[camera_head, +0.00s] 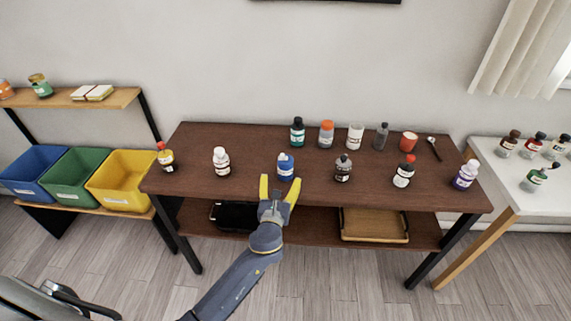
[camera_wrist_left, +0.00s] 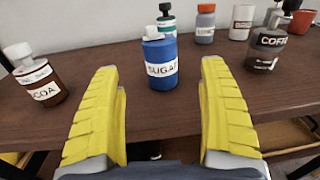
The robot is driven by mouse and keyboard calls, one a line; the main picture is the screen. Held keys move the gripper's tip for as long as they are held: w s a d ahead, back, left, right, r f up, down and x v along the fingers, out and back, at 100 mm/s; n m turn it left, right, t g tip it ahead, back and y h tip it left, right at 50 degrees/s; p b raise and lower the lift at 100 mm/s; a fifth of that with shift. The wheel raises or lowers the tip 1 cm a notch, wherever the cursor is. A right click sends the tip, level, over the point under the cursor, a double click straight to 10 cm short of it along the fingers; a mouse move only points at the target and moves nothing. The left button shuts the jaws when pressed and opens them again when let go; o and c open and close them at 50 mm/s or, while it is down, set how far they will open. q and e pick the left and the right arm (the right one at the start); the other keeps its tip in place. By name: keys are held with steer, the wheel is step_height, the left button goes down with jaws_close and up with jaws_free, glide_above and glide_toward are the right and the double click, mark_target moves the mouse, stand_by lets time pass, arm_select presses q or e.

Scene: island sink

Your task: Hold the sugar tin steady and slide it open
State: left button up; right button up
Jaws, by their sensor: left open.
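The sugar tin (camera_head: 285,168) is a blue cylinder with a white cap, upright near the front edge of the brown table (camera_head: 250,184). In the left wrist view the tin (camera_wrist_left: 160,54) shows a white "SUGAR" label and stands beyond and between my yellow fingertips, apart from both. My left gripper (camera_head: 280,189) is open and empty at the table's front edge, just short of the tin. Its two fingers also show in the left wrist view (camera_wrist_left: 161,85). My right gripper is not in view.
A cocoa jar (camera_wrist_left: 38,80) stands left of the tin and a coffee jar (camera_wrist_left: 265,48) right of it. Bare tabletop surrounds the tin. A lower shelf holds a tray (camera_head: 374,239).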

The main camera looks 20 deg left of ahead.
mark_target(285, 162)
arm_select(q)
steer(key=w, duration=0.3)
steer(key=w+a, duration=0.1)
steer(key=w, duration=0.6)
steer(key=shift+a, duration=0.2)
steer(key=shift+c, duration=0.5)
steer(key=c, duration=1.3)
